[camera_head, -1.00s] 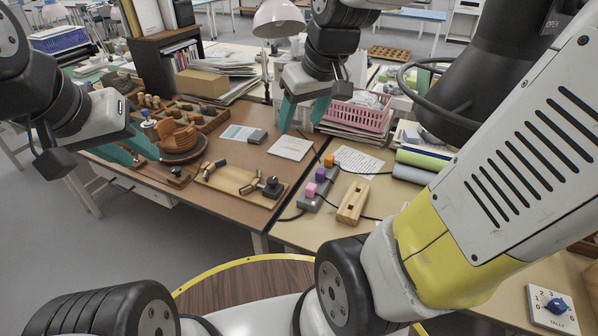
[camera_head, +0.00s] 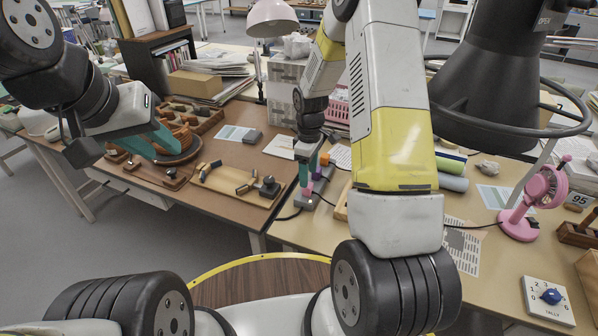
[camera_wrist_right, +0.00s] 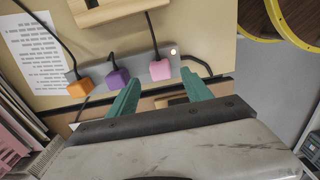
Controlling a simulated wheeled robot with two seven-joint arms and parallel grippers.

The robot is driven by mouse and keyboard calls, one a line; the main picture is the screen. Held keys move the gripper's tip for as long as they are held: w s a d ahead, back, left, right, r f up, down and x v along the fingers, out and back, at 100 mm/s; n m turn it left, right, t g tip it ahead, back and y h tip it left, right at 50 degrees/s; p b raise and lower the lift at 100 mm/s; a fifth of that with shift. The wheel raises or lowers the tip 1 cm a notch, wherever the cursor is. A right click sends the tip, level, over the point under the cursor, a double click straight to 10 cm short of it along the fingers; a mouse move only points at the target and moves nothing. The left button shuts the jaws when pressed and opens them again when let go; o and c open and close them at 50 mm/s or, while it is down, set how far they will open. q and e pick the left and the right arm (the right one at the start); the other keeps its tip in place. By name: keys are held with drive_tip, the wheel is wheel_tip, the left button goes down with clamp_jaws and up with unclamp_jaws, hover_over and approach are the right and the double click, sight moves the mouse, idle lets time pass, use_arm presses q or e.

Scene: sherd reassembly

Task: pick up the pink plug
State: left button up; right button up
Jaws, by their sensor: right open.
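The pink plug (camera_wrist_right: 160,69) sits in the grey power strip (camera_wrist_right: 120,72) in the right wrist view, at the end of a row with a purple plug (camera_wrist_right: 118,78) and an orange plug (camera_wrist_right: 80,87). A dark cord runs up from each plug. My right gripper (camera_wrist_right: 160,88) is open and empty, its teal fingers pointing at the strip. The pink plug lies just beyond the fingertips, in line with the gap between them. In the head view the right arm partly hides the strip. My left gripper (camera_head: 152,145) is open by the brown sherds (camera_head: 180,142) on the left table.
A wooden block (camera_wrist_right: 105,10) lies beside the strip, and a printed sheet (camera_wrist_right: 33,50) lies near the orange plug. A pink fan (camera_head: 535,200) and a tally box (camera_head: 549,299) stand on the right. A wooden tray (camera_head: 235,187) lies on the left table.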

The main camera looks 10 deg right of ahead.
sight(308, 191)
wheel_tip(308, 191, down, 6)
drive_tip(key=shift+r, duration=0.1)
clamp_jaws()
idle(0.4)
